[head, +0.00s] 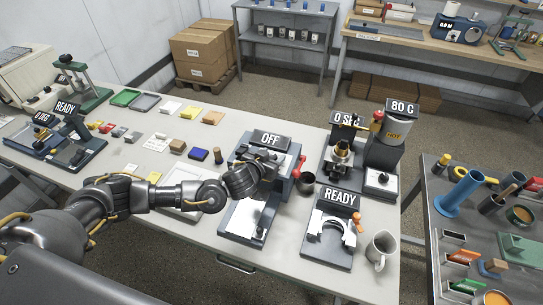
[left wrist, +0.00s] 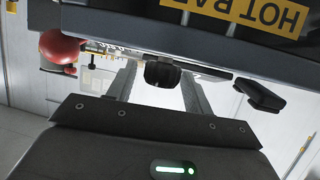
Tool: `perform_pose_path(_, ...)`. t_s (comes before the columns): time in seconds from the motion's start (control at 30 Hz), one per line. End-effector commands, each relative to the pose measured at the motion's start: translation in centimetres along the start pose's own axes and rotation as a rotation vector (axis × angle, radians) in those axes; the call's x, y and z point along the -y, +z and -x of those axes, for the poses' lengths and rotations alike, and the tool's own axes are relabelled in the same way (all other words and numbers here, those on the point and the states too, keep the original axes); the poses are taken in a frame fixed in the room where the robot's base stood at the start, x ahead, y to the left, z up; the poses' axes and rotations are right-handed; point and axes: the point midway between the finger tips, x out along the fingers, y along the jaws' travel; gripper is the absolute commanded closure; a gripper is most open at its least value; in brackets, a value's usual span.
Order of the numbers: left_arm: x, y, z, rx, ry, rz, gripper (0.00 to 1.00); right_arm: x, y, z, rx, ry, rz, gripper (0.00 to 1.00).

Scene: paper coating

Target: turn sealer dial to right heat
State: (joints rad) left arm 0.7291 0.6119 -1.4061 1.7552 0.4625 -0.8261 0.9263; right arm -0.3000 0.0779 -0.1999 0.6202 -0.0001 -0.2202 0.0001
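The heat sealer (head: 287,183) stands on the long table with an OFF display (head: 270,138) on top. Its HOT BAR label (left wrist: 260,12) shows upside down in the left wrist view. My left gripper (head: 265,168) reaches the sealer's front and hides part of it in the head view. In the left wrist view the fingers (left wrist: 160,88) are spread, one on each side of a dark round dial (left wrist: 162,73). They look open, and I cannot tell whether either touches the dial. The dial's pointer is not readable. My right gripper is not in view.
A red ball-ended handle (left wrist: 60,48) sticks out beside the sealer. Small coloured blocks lie to the left.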

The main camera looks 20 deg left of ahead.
Motion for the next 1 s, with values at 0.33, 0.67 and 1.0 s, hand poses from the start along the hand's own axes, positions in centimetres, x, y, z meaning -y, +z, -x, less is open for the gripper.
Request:
perform_pose_path(0.33,0.01,0.01,0.03,0.000,0.000,0.000,0.89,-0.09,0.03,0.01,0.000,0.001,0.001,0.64)
perform_pose_path(0.67,0.20,0.04,0.10,0.002,0.072,-0.029,0.89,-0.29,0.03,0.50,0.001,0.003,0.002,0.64)
perform_pose_path(1.0,0.33,0.05,-0.01,0.002,0.307,-0.127,0.89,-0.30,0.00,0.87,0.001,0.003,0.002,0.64)
